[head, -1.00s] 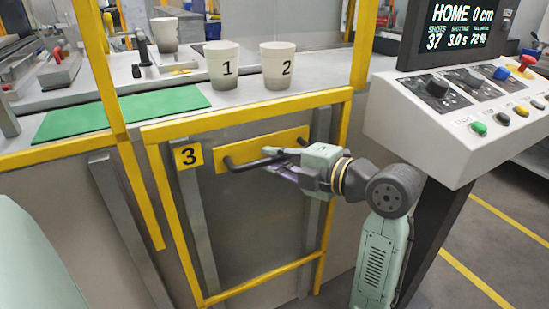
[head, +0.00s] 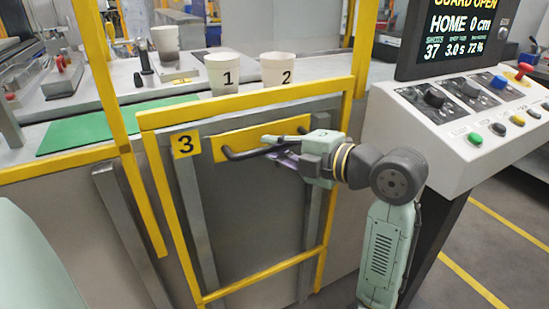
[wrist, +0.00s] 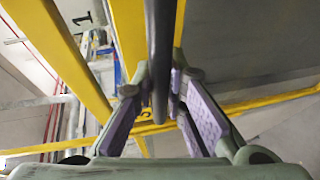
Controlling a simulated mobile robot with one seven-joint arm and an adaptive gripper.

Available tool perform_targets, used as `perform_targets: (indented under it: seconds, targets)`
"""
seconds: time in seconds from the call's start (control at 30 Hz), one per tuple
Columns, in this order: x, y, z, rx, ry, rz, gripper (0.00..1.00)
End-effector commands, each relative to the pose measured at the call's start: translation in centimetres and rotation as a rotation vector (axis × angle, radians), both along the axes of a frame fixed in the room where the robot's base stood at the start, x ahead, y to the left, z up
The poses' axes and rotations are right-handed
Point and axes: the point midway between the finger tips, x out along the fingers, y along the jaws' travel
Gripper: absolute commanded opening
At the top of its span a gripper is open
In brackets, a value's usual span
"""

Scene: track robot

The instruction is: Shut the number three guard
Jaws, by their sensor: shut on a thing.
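The number three guard is a grey panel in a yellow frame (head: 245,103), on the front of the machine, with a yellow "3" plate (head: 186,145) at its upper left. A dark bar handle (head: 240,154) sits on a yellow strip near its top. My gripper (head: 276,147) comes from the right and is shut on the handle. In the wrist view the bar (wrist: 160,55) runs between the purple-padded fingers of my gripper (wrist: 160,100).
White cups marked 1 (head: 224,72) and 2 (head: 278,68) stand behind the guard. A green mat (head: 85,132) lies at left. A control console (head: 470,125) stands close to my arm at right; its screen (head: 460,28) reads "GUARD OPEN".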

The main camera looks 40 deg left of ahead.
Motion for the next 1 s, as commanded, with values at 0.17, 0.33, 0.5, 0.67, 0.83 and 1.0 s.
perform_targets:
  seconds: [0.17, 0.33, 0.5, 0.67, 0.83, 1.0]
  targets:
    - [0.1, -0.1, 7.3, 0.008, -0.006, -0.002, 0.0]
    - [0.0, 0.0, 13.6, 0.008, -0.006, -0.003, 0.0]
    - [0.1, 0.0, 19.7, 0.008, -0.005, -0.004, 0.0]
    - [0.1, -0.1, 25.4, 0.008, -0.004, -0.004, 0.0]
    - [0.0, -0.1, 31.2, 0.008, -0.005, -0.003, 0.0]
    - [-0.1, 0.0, 37.0, 0.008, -0.003, -0.002, 0.0]
